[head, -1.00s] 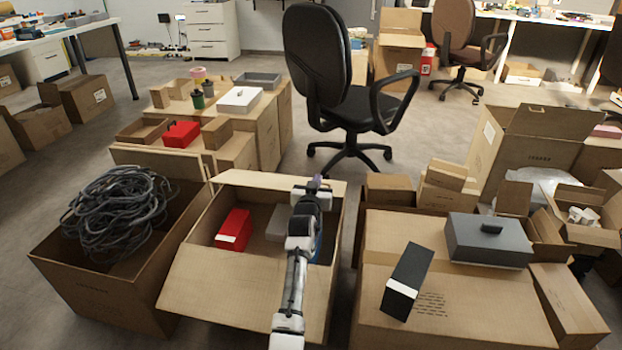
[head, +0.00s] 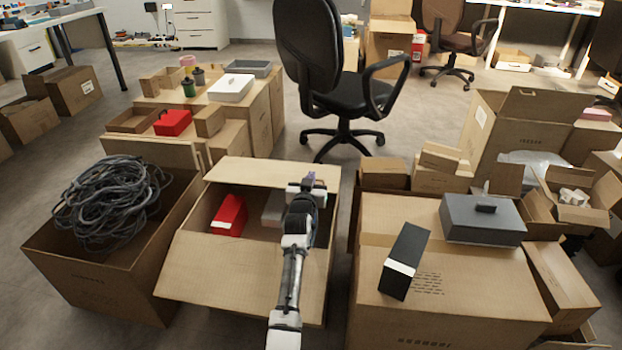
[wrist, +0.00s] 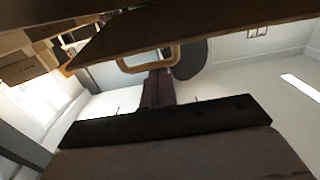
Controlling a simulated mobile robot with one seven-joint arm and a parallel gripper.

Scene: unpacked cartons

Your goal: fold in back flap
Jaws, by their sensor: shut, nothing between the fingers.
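The open carton (head: 185,268) stands in the middle of the head view, with its front flap hanging outward. Its back flap (head: 262,171) stretches along the far edge. A red box (head: 230,215) and a grey item (head: 273,210) lie inside. My gripper (head: 310,179) is over the right part of the carton, overlapping the back flap in the picture; contact cannot be told. In the wrist view, its purple fingers (wrist: 158,78) are together and hold nothing. A brown cardboard panel (wrist: 185,28) crosses the top there. My arm hides part of the carton's right side.
A carton of black cable (head: 112,203) stands to the left. A closed carton (head: 440,310) with a black box (head: 405,262) and a grey case (head: 483,220) is to the right. An office chair (head: 335,85) and stacked cartons (head: 222,125) stand behind.

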